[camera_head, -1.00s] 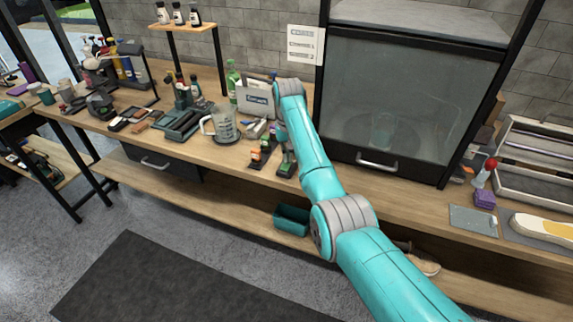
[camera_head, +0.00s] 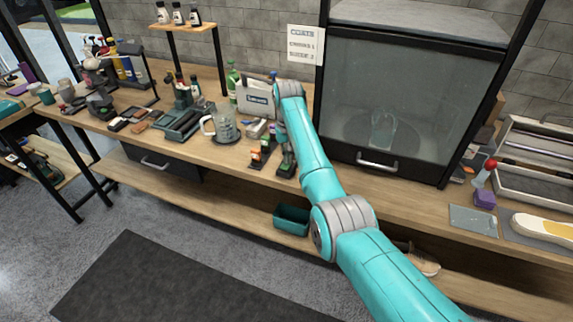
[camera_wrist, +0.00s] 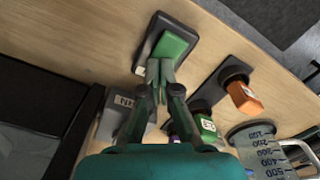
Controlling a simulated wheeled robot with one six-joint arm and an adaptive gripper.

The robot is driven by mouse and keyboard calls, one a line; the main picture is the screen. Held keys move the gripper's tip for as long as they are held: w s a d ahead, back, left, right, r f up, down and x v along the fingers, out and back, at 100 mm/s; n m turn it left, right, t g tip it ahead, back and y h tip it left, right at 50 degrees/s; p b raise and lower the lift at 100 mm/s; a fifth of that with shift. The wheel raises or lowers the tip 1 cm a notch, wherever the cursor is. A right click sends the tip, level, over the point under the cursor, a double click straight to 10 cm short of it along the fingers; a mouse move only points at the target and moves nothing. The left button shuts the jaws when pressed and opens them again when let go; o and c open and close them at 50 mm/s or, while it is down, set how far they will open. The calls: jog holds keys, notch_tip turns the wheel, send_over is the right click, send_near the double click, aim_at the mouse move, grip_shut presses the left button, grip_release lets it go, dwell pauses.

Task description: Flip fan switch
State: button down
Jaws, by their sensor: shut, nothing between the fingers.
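My gripper (camera_wrist: 160,72) is shut and empty. In the wrist view its fingertips are at the near edge of a green rocker switch (camera_wrist: 174,45) on a dark base; I cannot tell whether they touch it. A second switch, orange (camera_wrist: 245,98), sits on its own dark base to the right. Small labels show near both, but I cannot read which one says fan. In the head view the orange switch (camera_head: 257,156) is on the bench front, left of my gripper (camera_head: 287,160), which mostly covers the green one.
A glass measuring jug (camera_head: 227,127) stands left of the switches, also in the wrist view (camera_wrist: 262,145). A white box (camera_head: 257,97) is behind. A glass-fronted cabinet (camera_head: 440,110) stands to the right, a pale shape inside on a round plate. A teal bin (camera_head: 292,219) is below.

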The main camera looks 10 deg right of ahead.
jog(key=shift+r, duration=3.25)
